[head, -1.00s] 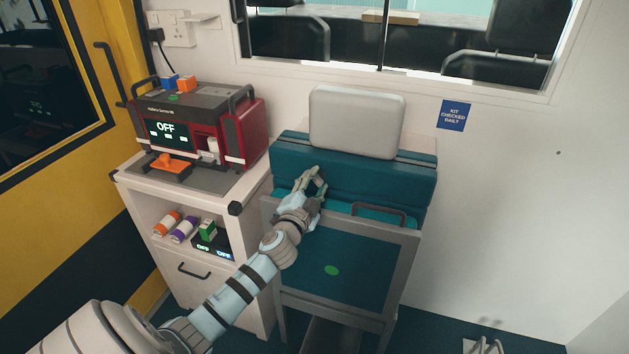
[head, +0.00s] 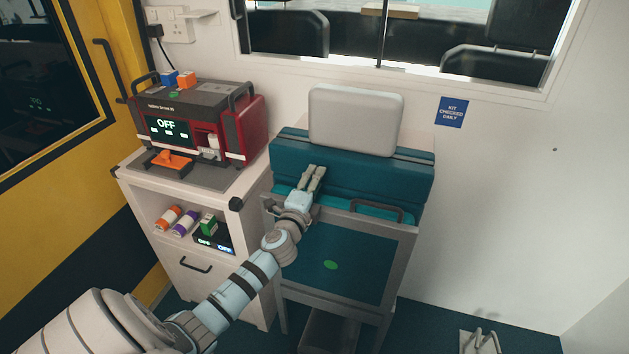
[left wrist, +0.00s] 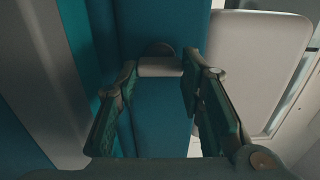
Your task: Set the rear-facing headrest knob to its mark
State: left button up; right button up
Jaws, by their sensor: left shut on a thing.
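The grey headrest (head: 356,120) stands upright above the teal seat back (head: 365,178); its edge also shows in the left wrist view (left wrist: 250,75). A small pale knob (left wrist: 160,67) with a dark round base sits on the teal padding. My left gripper (head: 316,172) is at the front of the seat back. Its two fingers are shut on the knob, one on each side. In the head view the fingers hide the knob. I cannot make out its mark or its setting. A grey two-pronged part, seemingly my right gripper (head: 484,340), shows at the bottom edge.
A white cabinet (head: 195,240) stands to the left, with a red and dark device (head: 205,120) reading OFF on top. The seat's grey frame (head: 345,215) with a dark handle is below my left gripper.

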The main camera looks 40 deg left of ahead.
dwell(0.4)
pick_arm(q)
jog(key=o, duration=1.2)
jog(key=shift+c, duration=0.2)
jog(key=v, duration=1.2)
